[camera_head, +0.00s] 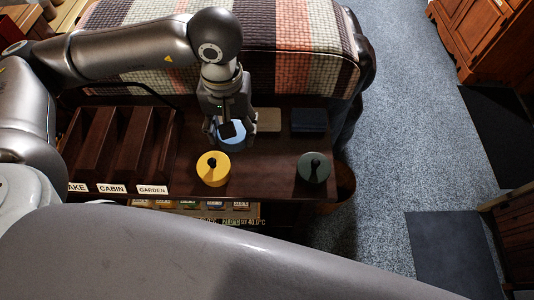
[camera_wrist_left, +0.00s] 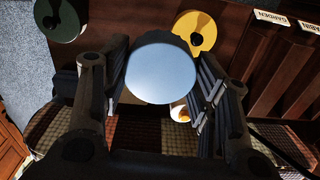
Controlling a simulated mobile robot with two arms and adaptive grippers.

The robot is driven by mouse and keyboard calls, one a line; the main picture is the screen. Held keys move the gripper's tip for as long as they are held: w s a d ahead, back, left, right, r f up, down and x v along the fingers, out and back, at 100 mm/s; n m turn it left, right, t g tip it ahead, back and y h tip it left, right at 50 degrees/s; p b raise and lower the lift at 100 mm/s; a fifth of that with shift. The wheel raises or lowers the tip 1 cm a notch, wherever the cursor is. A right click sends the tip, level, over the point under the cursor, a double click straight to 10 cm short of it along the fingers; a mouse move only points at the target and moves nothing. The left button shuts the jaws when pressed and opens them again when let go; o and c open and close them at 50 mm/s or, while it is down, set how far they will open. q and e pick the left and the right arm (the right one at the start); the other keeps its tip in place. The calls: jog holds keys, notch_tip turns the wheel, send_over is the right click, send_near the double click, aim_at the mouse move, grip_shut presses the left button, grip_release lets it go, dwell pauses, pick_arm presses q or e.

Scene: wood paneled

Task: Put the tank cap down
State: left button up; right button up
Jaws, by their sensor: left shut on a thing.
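My left gripper (camera_head: 229,127) is over the dark wooden table (camera_head: 255,185), shut on a pale blue round cap (camera_head: 233,144). In the left wrist view the cap (camera_wrist_left: 160,72) is a smooth disc between the two fingers of the left gripper (camera_wrist_left: 158,85). I cannot tell whether the cap touches the table or hangs just above it. A yellow round piece (camera_head: 222,177) with a dark centre sits in front of it. A dark green round piece (camera_head: 306,174) with a dark centre sits to the right. My right gripper is not in view.
A brown wooden rack (camera_head: 103,140) with labelled slots, including CABIN and GARDEN, stands left on the table. A tan pad (camera_head: 269,120) and a dark blue stack (camera_head: 308,121) lie behind. A sofa with a patchwork blanket (camera_head: 290,45) borders the back. Bare tabletop lies between the yellow and green pieces.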

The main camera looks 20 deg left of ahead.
pick_arm(q)
notch_tip(320, 180, down, 7)
jog(key=s+n+b, duration=0.2)
jog(key=s+b, duration=0.1)
jog(key=b, duration=0.1)
jog(key=p, duration=0.3)
send_over(264, 147)
jog(key=shift+n, duration=0.3)
jog(key=f, duration=0.9)
jog(key=shift+s+f, duration=0.25)
jog(key=shift+s, duration=0.1)
jog(key=shift+w+d+f, duration=0.1)
jog(key=shift+w+f, duration=0.2)
jog(key=shift+f, duration=0.1)
notch_tip(264, 147, down, 3)
jog(key=shift+r+p, duration=0.1)
jog(key=shift+p, duration=0.5)
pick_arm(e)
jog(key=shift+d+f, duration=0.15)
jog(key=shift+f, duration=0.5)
